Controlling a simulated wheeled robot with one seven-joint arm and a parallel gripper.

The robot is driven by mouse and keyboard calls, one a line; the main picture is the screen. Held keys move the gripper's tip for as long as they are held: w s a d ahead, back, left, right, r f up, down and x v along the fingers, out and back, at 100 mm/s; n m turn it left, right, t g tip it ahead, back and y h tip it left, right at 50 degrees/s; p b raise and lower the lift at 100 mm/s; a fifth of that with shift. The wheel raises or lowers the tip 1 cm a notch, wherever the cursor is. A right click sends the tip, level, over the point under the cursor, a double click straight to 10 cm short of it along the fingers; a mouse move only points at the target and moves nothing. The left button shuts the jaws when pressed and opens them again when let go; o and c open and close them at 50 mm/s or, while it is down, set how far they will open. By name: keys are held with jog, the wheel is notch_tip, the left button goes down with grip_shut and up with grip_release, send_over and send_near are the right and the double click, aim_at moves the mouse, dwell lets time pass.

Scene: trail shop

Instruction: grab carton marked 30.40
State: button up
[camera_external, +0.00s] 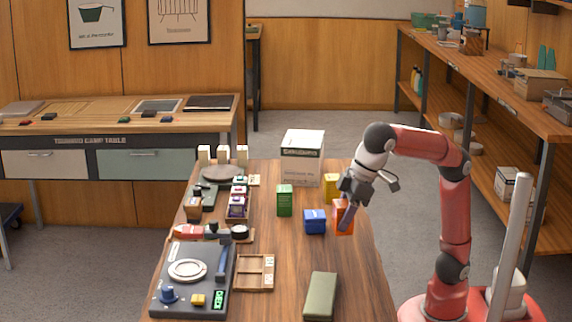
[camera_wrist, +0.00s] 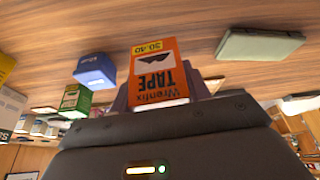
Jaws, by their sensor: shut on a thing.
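An orange carton (camera_wrist: 154,68) shows upside down in the wrist view, with "TAPE" and a yellow patch reading 30.40 on its face. My gripper (camera_wrist: 163,92) is shut on this carton, with a finger on each side of it. In the external view the orange carton (camera_external: 343,222) is upright at the right part of the wooden table, and my gripper (camera_external: 346,207) reaches down onto it from above. I cannot tell whether its base touches the table.
A blue box (camera_external: 314,222) stands just left of the carton. A yellow box (camera_external: 331,186), a green box (camera_external: 284,200) and a large white box (camera_external: 301,160) stand behind. An olive case (camera_external: 320,297) lies in front. Wood is clear between case and carton.

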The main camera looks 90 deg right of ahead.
aim_at(343, 203)
notch_tip(343, 203, up, 12)
jog(key=p, duration=0.4)
jog(key=shift+w+a, duration=0.1)
jog(key=shift+r, duration=0.9)
